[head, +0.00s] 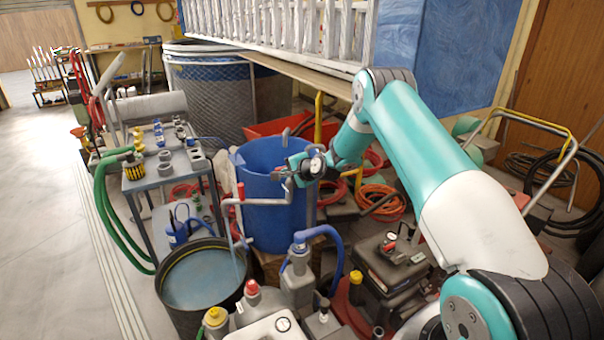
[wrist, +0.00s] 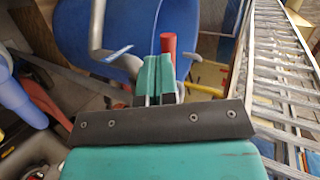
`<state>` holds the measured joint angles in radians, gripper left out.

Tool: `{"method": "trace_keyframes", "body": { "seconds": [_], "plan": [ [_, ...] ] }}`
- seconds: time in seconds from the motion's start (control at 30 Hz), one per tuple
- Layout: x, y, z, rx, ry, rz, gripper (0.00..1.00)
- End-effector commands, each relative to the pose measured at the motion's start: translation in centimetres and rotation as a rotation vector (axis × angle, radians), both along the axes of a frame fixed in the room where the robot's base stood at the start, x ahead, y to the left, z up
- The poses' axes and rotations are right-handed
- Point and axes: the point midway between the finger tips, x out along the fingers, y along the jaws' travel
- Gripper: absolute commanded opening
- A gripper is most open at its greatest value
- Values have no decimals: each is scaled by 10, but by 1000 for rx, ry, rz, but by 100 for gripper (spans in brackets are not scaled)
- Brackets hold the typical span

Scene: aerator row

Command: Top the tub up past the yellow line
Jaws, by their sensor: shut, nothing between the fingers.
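A blue tub (head: 262,222) stands upright in the middle of the head view, and its blue wall (wrist: 75,25) fills the top of the wrist view. In front of it is a bent grey pipe (head: 262,201) with a red handle (head: 240,191). A dark round tub (head: 172,318) holding pale blue liquid (head: 203,278) stands at its front left. My gripper (head: 288,168) is shut and empty over the blue tub's near rim. Its green fingers (wrist: 159,70) are together, close to the grey pipe (wrist: 97,38) and a red cylinder (wrist: 169,43); contact is unclear.
A grey cart (head: 170,175) with fittings stands left, with green hoses (head: 105,205) beside it. Bottles, a blue hose (head: 335,240) and a dark case (head: 388,275) crowd the front. Orange hose coils (head: 382,203) lie right. The floor (head: 45,220) at far left is clear.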

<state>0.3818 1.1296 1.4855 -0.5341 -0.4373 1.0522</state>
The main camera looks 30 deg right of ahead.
Motion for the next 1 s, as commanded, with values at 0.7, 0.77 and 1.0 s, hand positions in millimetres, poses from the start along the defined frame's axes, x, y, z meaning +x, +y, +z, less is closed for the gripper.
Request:
{"method": "trace_keyframes", "body": {
  "seconds": [0.7, 0.77, 1.0],
  "plan": [
    [-102, 14, 50, 0, 0, 3, 0],
    [-104, 14, 51, 0, 1, 3, 0],
    [-105, 13, 52, 0, 1, 2, 0]
  ]
}}
